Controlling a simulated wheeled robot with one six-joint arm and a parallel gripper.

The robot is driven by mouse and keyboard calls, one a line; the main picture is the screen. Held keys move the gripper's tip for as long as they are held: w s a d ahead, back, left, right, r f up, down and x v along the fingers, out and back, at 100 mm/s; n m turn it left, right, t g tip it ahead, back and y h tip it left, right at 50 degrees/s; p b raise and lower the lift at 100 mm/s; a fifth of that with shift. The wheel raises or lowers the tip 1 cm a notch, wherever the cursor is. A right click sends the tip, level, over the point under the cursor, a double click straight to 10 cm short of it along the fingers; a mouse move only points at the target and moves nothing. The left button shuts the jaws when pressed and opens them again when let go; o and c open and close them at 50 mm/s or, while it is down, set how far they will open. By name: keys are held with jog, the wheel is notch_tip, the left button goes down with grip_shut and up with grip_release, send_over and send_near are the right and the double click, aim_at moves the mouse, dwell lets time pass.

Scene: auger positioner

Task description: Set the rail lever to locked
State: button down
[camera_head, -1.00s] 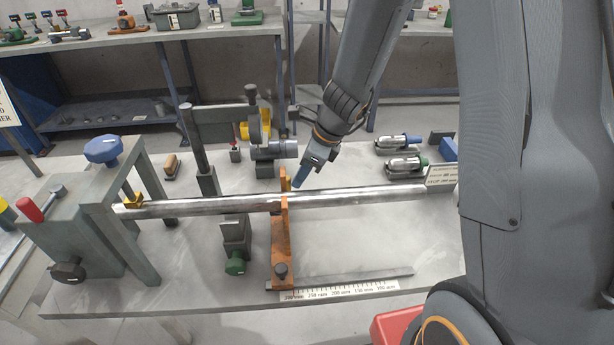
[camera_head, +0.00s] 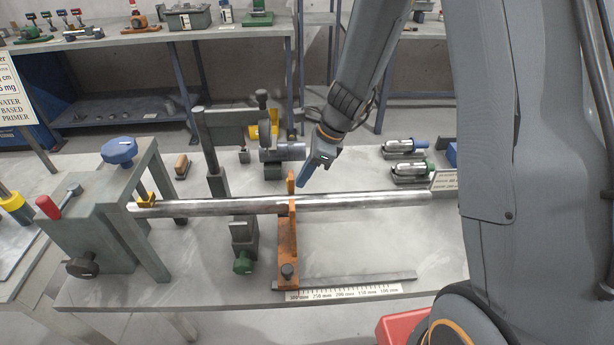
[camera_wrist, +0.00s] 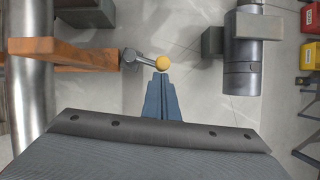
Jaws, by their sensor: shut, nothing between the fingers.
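A short metal lever with a yellow ball knob (camera_wrist: 162,62) sticks out from the end of an orange bracket (camera_wrist: 75,54) in the wrist view. In the head view the orange bracket (camera_head: 288,245) stands across a long shiny bar, and the lever is hidden or too small to make out. My gripper (camera_wrist: 160,80) is shut and empty, its blue-grey fingertips right at the near side of the yellow knob. I cannot tell whether they touch it. In the head view my gripper (camera_head: 303,183) points down just behind the bar, close to the bracket's upper end.
The shiny bar (camera_head: 370,199) runs across the table. A dark cylinder (camera_wrist: 242,62) is right of the fingers in the wrist view. A grey frame with a blue knob (camera_head: 119,151) stands at the left. A scale strip (camera_head: 343,293) lies in front. The table front right is fairly clear.

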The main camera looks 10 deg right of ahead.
jog(key=shift+w+a+n+g+p, duration=0.35)
jog(key=shift+w+a+n, duration=0.1)
jog(key=shift+n, duration=0.45)
jog(key=shift+w+a+n+g+p, duration=0.2)
jog(key=shift+w+a+n+g, duration=0.15)
jog(key=shift+n, duration=0.55)
jog(key=shift+a, duration=0.1)
